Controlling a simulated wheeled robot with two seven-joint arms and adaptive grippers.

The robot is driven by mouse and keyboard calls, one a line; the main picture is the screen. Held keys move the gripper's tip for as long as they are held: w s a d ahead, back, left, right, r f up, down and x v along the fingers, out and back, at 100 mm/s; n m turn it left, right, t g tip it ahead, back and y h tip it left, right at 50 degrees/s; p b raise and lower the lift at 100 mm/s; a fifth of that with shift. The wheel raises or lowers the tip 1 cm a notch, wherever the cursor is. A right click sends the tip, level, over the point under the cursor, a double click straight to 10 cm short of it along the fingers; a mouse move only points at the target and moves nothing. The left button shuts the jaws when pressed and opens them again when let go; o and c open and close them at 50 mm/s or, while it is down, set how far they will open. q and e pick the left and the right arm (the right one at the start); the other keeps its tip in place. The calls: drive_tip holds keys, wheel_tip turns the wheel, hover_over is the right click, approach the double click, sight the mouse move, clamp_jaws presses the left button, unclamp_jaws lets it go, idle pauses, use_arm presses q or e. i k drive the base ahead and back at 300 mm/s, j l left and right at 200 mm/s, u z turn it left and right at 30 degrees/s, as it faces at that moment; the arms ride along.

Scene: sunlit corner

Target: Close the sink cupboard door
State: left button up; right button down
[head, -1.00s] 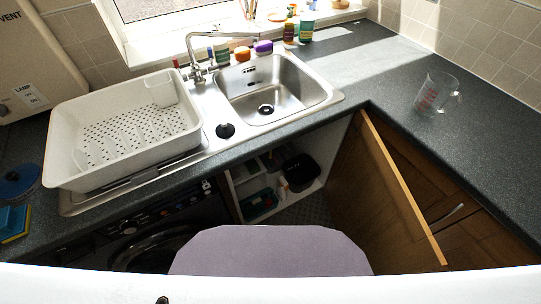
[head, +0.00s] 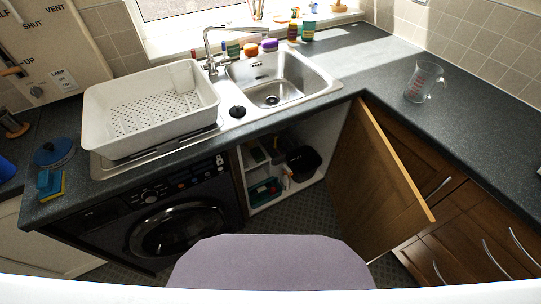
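The sink cupboard door (head: 376,185) is a brown wooden panel standing wide open, hinged at the right side of the cupboard under the corner of the worktop. Its free edge points towards me and to the right. The open sink cupboard (head: 284,172) shows white walls, a dark bin (head: 303,161) and a green container (head: 264,191) inside. Neither of my grippers is in the head view, and nothing of mine is seen touching the door.
A washing machine (head: 176,222) stands left of the cupboard. The worktop (head: 399,92) carries a sink (head: 270,82), a white dish rack (head: 146,112) and a measuring jug (head: 423,82). Drawers (head: 483,235) with metal handles are right of the door. Some floor shows before the cupboard.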

sight(378, 207)
drive_tip(key=l+u, duration=0.25)
drive_tip(key=l, duration=0.4)
drive_tip(key=l+u, duration=0.25)
drive_tip(key=l, duration=0.4)
drive_tip(key=k+l+z, duration=0.15)
drive_tip(key=k+l, duration=0.25)
drive_tip(key=k+l+z, duration=0.15)
drive_tip(key=k+l, duration=0.3)
drive_tip(key=k+l+z, duration=0.15)
drive_tip(key=k+l, duration=0.25)
drive_tip(key=k+l+z, duration=0.2)
drive_tip(key=k+l, duration=0.2)
drive_tip(key=l, duration=0.25)
